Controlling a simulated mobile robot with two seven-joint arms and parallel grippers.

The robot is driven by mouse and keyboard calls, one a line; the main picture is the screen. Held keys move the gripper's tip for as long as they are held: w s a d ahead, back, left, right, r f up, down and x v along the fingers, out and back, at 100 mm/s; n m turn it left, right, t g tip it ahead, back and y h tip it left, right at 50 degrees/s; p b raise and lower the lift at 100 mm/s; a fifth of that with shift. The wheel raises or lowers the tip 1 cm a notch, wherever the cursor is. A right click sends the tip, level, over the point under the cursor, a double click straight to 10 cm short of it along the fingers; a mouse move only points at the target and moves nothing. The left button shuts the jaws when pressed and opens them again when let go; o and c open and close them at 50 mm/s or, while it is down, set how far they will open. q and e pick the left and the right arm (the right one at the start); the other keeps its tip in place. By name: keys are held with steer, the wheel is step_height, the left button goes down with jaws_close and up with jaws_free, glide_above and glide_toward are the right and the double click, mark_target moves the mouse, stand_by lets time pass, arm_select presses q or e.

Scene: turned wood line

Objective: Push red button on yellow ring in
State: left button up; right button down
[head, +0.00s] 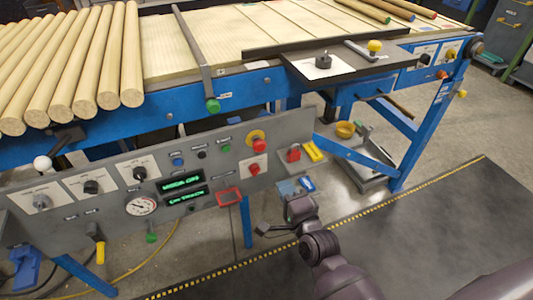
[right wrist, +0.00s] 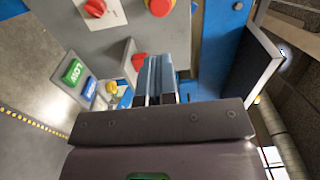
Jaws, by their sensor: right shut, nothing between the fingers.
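The red button on the yellow ring (head: 257,139) sits at the upper right of the grey control panel (head: 200,205). In the right wrist view this button (right wrist: 160,6) is at the top edge and partly cut off. My right gripper (head: 298,207) is below and to the right of it in the head view, apart from it. In the right wrist view its fingers (right wrist: 156,68) are closed together and empty, pointing toward the panel side. My left gripper is not in view.
A red knob on a white plate (head: 255,169) is just below the button. A red switch (head: 293,153) and a yellow piece (head: 313,151) are to the right. Wooden rods (head: 75,65) lie on the blue-framed line above. A dark mat (head: 400,225) covers the floor.

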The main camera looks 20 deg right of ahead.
stand_by(0.4)
steer(key=b, duration=0.2)
glide_toward(261, 147)
steer(key=w, duration=0.7)
steer(key=shift+f, duration=0.25)
steer(key=shift+w+r, duration=0.1)
steer(key=shift+w, duration=0.15)
steer(key=shift+w+a+r, duration=0.1)
steer(key=shift+w, duration=0.8)
steer(key=shift+r, duration=0.1)
